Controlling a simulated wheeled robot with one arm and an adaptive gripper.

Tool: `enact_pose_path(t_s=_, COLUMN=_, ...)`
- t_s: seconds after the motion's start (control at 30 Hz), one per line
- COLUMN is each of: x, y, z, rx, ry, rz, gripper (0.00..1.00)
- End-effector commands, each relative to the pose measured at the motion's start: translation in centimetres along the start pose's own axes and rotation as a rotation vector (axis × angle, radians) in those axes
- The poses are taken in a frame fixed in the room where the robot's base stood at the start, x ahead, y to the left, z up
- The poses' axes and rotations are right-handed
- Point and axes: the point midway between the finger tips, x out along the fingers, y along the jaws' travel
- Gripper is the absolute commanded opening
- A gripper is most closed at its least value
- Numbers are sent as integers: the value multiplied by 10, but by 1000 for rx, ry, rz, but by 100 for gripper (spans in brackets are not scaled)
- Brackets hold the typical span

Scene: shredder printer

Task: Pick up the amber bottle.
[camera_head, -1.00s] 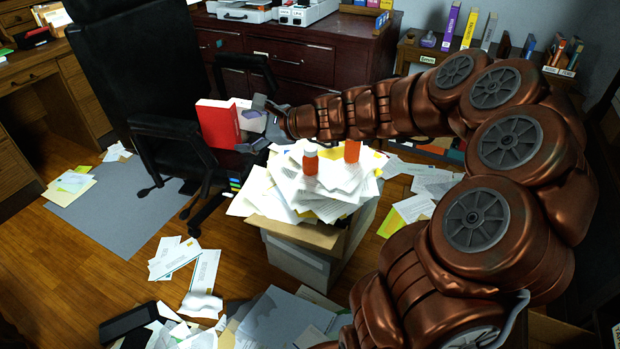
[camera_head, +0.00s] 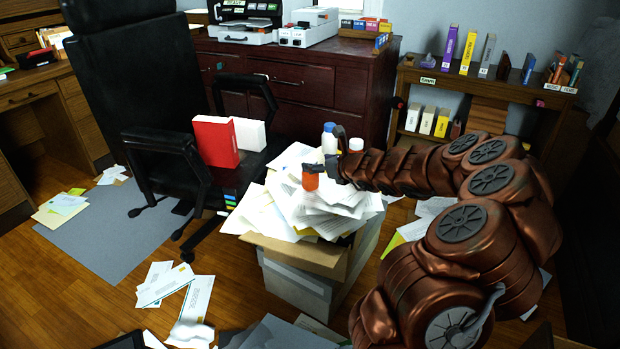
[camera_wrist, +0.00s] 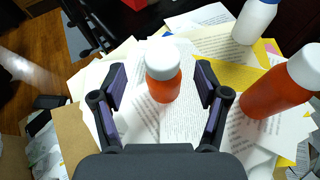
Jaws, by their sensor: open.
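A small amber bottle with a white cap (camera_wrist: 163,75) stands on the paper pile between the fingers of my gripper (camera_wrist: 162,84) in the wrist view. The fingers are open, one on each side of it, with gaps showing. In the head view this bottle (camera_head: 310,182) is near the pile's middle, its top hidden by my gripper (camera_head: 325,160). A second, larger-looking amber bottle with a white cap (camera_wrist: 278,90) stands to the right in the wrist view. In the head view mostly its cap (camera_head: 355,145) shows behind my arm.
A white bottle with a blue cap (camera_head: 329,140) stands behind, near the second amber bottle. The loose papers (camera_head: 270,205) overfill a box (camera_head: 300,285). A red book (camera_head: 215,142) and a white one (camera_head: 249,134) stand on the black chair (camera_head: 110,70) at left.

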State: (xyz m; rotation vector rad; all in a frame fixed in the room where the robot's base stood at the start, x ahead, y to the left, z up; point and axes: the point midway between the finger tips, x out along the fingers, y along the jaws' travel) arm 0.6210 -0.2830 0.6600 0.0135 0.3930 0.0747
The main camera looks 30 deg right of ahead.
Motion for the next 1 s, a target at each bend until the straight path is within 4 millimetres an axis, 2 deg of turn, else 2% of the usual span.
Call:
enact_pose_path(t_s=0.3, x=41, y=-2, z=-5, rx=-3, ry=4, rz=1, gripper=74)
enact_pose_path(t_s=0.67, x=47, y=-2, z=-2, rx=-2, ry=1, rz=0, gripper=74)
enact_pose_path(t_s=1.0, x=47, y=-3, z=-2, rx=-3, ry=1, rz=0, gripper=39)
